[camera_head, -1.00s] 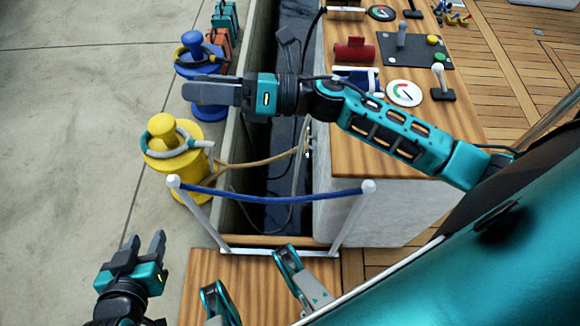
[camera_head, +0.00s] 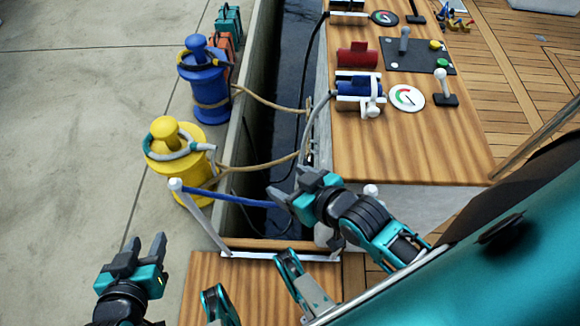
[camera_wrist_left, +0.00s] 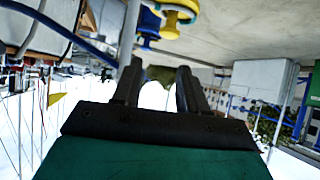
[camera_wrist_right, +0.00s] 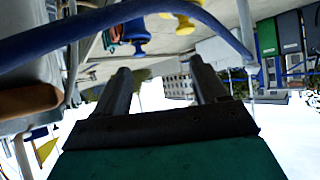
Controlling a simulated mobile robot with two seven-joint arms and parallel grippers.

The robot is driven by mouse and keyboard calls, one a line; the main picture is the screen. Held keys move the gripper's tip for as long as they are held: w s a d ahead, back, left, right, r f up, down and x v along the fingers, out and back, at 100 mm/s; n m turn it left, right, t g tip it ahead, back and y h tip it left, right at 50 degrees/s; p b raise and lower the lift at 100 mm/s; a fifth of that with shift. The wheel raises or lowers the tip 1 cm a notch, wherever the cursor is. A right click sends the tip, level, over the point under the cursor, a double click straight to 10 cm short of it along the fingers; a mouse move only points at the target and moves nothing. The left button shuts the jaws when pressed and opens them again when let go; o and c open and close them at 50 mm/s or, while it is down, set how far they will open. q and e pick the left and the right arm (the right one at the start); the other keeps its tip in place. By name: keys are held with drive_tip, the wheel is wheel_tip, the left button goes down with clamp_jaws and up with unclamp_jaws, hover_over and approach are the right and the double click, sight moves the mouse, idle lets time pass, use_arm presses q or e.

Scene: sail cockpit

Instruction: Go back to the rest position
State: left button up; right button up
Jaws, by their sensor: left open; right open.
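My left gripper (camera_head: 142,255) is open and empty at the lower left of the head view, above the pale dock floor. My right gripper (camera_head: 312,182) is open and empty near the middle of the head view, beside the blue rope barrier (camera_head: 250,199) and in front of the wooden console (camera_head: 410,140). It covers part of the barrier's right end. In the left wrist view the two fingers (camera_wrist_left: 157,90) stand apart with nothing between them. In the right wrist view the fingers (camera_wrist_right: 164,88) are also apart and empty, with the blue rope (camera_wrist_right: 100,22) crossing above them.
A yellow bollard (camera_head: 180,165) and a blue bollard (camera_head: 205,85) stand on the dock, with ropes running across the water gap (camera_head: 285,75). The console carries a red cylinder (camera_head: 357,54), a blue winch-like part (camera_head: 357,90), gauges and levers. Much of the dock floor (camera_head: 70,150) is clear.

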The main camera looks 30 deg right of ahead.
use_arm(q)
wheel_tip(320, 180, up, 11)
drive_tip(key=s+a+p, duration=0.1)
drive_tip(key=a+p, duration=0.2)
drive_tip(key=p, duration=1.2)
drive_tip(key=shift+s+r+y+p, duration=0.2)
drive_tip(key=shift+y+p, duration=0.1)
drive_tip(key=shift+y, duration=0.1)
use_arm(e)
drive_tip(key=s+d+r, duration=0.1)
drive_tip(key=d+r, duration=0.2)
drive_tip(key=r, duration=0.8)
drive_tip(key=shift+s+r+h, duration=0.2)
drive_tip(key=shift+r+h, duration=0.1)
drive_tip(key=shift+h, duration=0.1)
